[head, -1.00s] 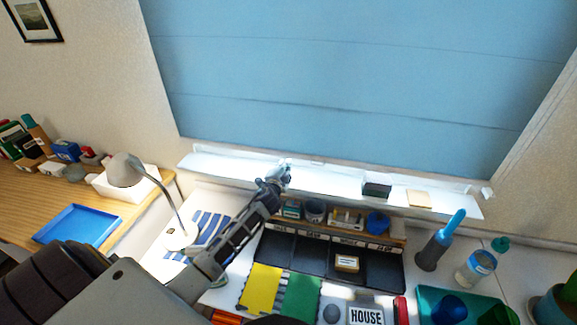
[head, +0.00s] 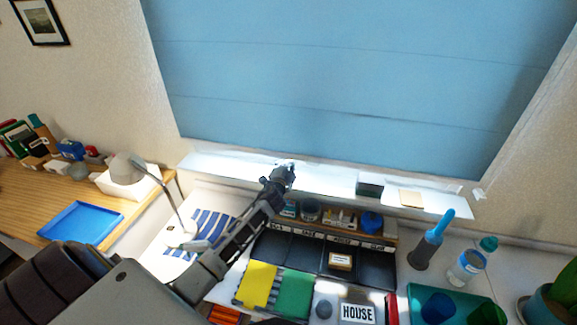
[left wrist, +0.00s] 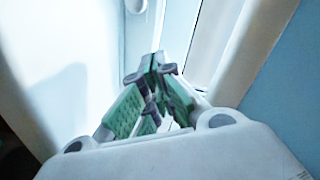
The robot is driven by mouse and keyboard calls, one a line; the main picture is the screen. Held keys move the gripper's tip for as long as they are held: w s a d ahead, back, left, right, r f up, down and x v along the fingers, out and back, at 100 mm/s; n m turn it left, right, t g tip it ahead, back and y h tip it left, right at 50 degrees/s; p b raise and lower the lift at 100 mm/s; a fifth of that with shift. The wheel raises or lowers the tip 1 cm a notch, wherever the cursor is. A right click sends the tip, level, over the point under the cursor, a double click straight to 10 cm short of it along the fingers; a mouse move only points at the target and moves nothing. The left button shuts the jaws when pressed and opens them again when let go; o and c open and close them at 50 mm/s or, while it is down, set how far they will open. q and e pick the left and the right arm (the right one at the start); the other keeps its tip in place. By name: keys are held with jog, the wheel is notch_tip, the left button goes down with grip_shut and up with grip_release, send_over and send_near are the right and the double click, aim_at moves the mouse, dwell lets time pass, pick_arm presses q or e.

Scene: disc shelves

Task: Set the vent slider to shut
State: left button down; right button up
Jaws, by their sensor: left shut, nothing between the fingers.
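My left gripper (head: 284,171) is at the white windowsill below the blue blind, at the left part of the sill. In the left wrist view its green-padded fingers (left wrist: 158,62) are together at the tips, with nothing between them. A small pale rounded knob (left wrist: 136,6) shows at the top edge of that view, just beyond the fingertips and apart from them in the picture. I cannot tell whether this knob is the vent slider. The slider's setting cannot be read in either view; glare and my gripper cover that stretch of the sill. My right gripper is not in view.
The blue blind (head: 340,75) hangs above the sill. A dark box (head: 370,187) and a tan pad (head: 411,198) are on the sill to the right. A desk lamp (head: 127,168) stands left of my arm. Below the sill is a rack (head: 335,234) with small items.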

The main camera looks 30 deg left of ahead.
pick_arm(q)
jog(key=shift+s+d, duration=0.15)
jog(key=shift+s, duration=0.55)
jog(key=b+v, duration=0.1)
jog(key=v, duration=0.7)
jog(key=shift+s, duration=0.15)
jog(key=shift+d+r, duration=0.1)
jog(key=shift+s, duration=0.1)
dwell(0.4)
